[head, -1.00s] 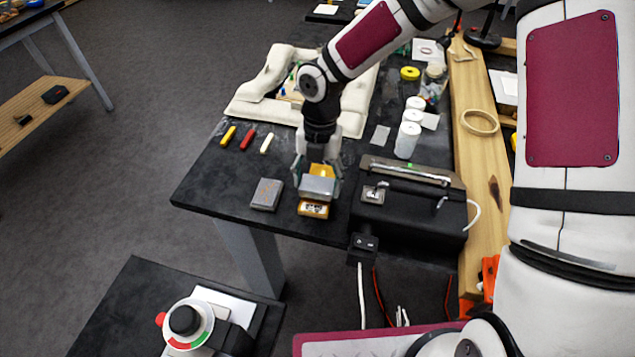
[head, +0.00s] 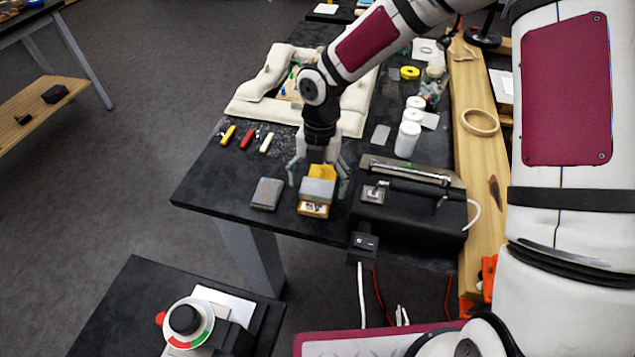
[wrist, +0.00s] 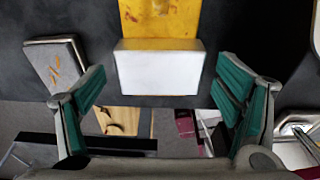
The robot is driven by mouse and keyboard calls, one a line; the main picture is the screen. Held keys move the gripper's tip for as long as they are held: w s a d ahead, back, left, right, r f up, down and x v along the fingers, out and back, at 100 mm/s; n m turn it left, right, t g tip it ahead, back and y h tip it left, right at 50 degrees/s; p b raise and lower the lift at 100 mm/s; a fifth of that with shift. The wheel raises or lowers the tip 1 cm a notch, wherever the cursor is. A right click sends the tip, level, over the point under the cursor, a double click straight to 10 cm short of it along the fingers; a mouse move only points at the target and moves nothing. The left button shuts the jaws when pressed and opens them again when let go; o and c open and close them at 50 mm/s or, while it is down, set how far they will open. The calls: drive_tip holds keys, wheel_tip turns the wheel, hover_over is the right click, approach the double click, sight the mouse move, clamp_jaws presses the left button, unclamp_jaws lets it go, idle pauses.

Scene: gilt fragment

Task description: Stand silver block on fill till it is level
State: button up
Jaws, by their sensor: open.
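The silver block (head: 318,190) lies on a yellow piece (head: 313,210) with a printed label on its front. More yellow (head: 322,171) shows just behind the block. In the wrist view the block (wrist: 159,72) shows as a pale face against the yellow surface (wrist: 158,18). My gripper (head: 318,182) is open above and around the block, one finger to each side. In the wrist view my gripper (wrist: 161,97) has clear gaps between both fingers and the block. What the block rests on underneath is hidden, so I cannot tell whether it is level.
A grey block with scratch marks (head: 267,194) lies just left, near the table's front edge. A black case-like device (head: 415,213) stands close on the right. Yellow, red and white sticks (head: 247,138) lie behind left. White cylinders (head: 407,140) stand behind right.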

sight(319, 180)
wheel_tip(319, 180, up, 12)
drive_tip(key=w, duration=0.1)
drive_tip(key=shift+w+d+f, duration=0.15)
drive_tip(key=shift+w+d, duration=0.05)
drive_tip(key=shift+w, duration=0.15)
drive_tip(key=s+d+r+m+t+h, duration=0.3)
drive_tip(key=s+d+r+m, duration=0.85)
drive_tip(key=m, duration=0.65)
drive_tip(key=s+d+r+m+t+y, duration=0.1)
drive_tip(key=s+d+r+m+t, duration=0.1)
drive_tip(key=s+m, duration=0.3)
drive_tip(key=s+d+r+m+t+y, duration=0.1)
drive_tip(key=s+m, duration=0.4)
drive_tip(key=m, duration=0.5)
drive_tip(key=shift+s+d+r+t+y, duration=0.15)
drive_tip(key=shift+d+r+t+y, duration=0.2)
drive_tip(key=shift+d+r, duration=0.75)
drive_tip(key=shift+a+r, duration=0.15)
idle(1.1)
